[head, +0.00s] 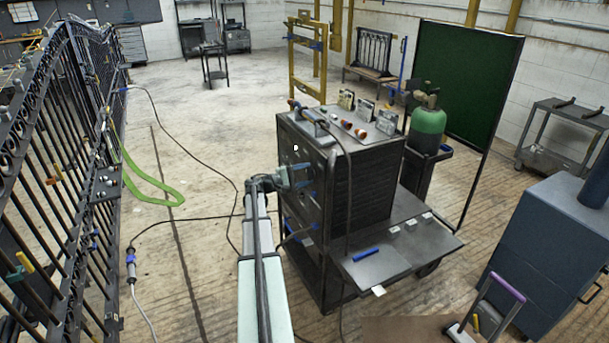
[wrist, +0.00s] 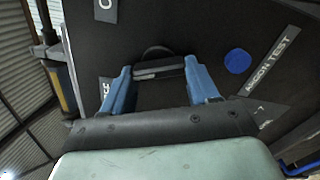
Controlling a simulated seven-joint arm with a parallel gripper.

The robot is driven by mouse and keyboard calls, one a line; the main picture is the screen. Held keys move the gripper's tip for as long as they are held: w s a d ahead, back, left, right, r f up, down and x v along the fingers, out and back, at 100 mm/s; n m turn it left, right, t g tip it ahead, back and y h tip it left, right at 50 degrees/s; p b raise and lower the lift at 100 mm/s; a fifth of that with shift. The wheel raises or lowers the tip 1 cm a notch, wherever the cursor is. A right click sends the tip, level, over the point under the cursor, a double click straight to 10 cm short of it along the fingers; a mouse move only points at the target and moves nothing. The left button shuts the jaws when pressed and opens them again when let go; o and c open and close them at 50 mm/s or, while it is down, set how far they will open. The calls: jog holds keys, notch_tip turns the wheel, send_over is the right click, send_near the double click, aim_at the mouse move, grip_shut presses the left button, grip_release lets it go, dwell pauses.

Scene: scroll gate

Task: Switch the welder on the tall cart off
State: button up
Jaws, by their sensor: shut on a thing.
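The welder (head: 365,180) is a dark box with louvred sides on a tall cart (head: 322,275). Its front panel (head: 291,160) faces left in the head view. My gripper (head: 301,177) is at this panel. In the wrist view, the blue fingers of my gripper (wrist: 158,74) stand on either side of a dark switch knob (wrist: 158,66) and are shut on it. A label with a letter like O (wrist: 105,9) is above left of the knob. Another label (wrist: 106,88) is partly hidden by the left finger. The switch's exact setting is hard to read.
A blue round button (wrist: 237,61) and an "ARGON TEST" label (wrist: 270,62) are right of the knob. A green gas cylinder (head: 428,124) stands behind the welder. A black iron gate (head: 60,150) is at left, and cables (head: 185,222) cross the floor. A blue cabinet (head: 545,250) is at right.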

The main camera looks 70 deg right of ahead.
jog(key=shift+f+n, duration=0.1)
jog(key=shift+n, duration=1.5)
jog(key=o, duration=1.1)
jog(key=shift+c, duration=0.2)
jog(key=shift+w+a, duration=0.1)
jog(key=shift+a, duration=0.05)
jog(key=v, duration=1.3)
jog(key=shift+w+a, duration=0.2)
